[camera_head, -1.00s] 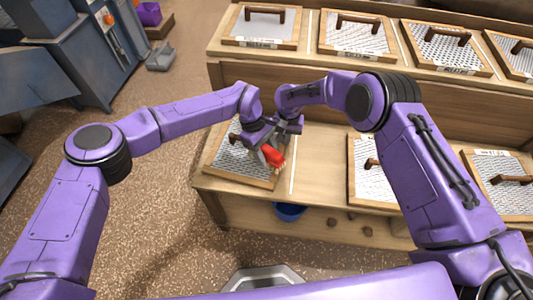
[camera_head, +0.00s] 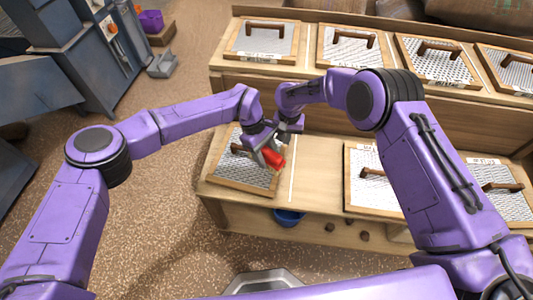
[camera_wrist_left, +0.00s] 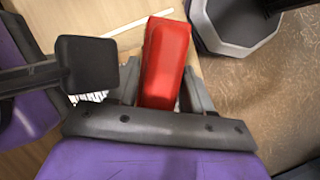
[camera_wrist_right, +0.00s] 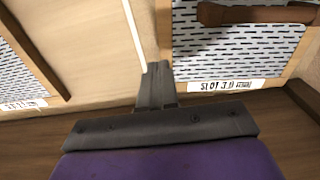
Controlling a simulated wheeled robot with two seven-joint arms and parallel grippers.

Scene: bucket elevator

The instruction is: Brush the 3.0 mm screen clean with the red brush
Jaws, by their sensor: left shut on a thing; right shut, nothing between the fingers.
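The red brush (camera_head: 274,158) is held in my left gripper (camera_head: 261,148), low over the right part of the lower-left screen (camera_head: 228,172). In the left wrist view the brush (camera_wrist_left: 166,55) sits between both fingers; its bristles are hidden. I cannot tell whether they touch the mesh. That screen has a wooden frame, slotted mesh and a brown handle. In the right wrist view its label (camera_wrist_right: 225,86) appears upside down and seems to read SLOT 3.0. My right gripper (camera_head: 291,127) is shut and empty, just above and right of the left one, close to it.
More framed screens lie on the lower shelf (camera_head: 320,175) to the right and in a row on the upper shelf (camera_head: 266,42). A pale strip divides the lower shelf beside the screen. A blue bucket (camera_head: 289,217) is below. Blue-grey machinery (camera_head: 85,50) stands at left.

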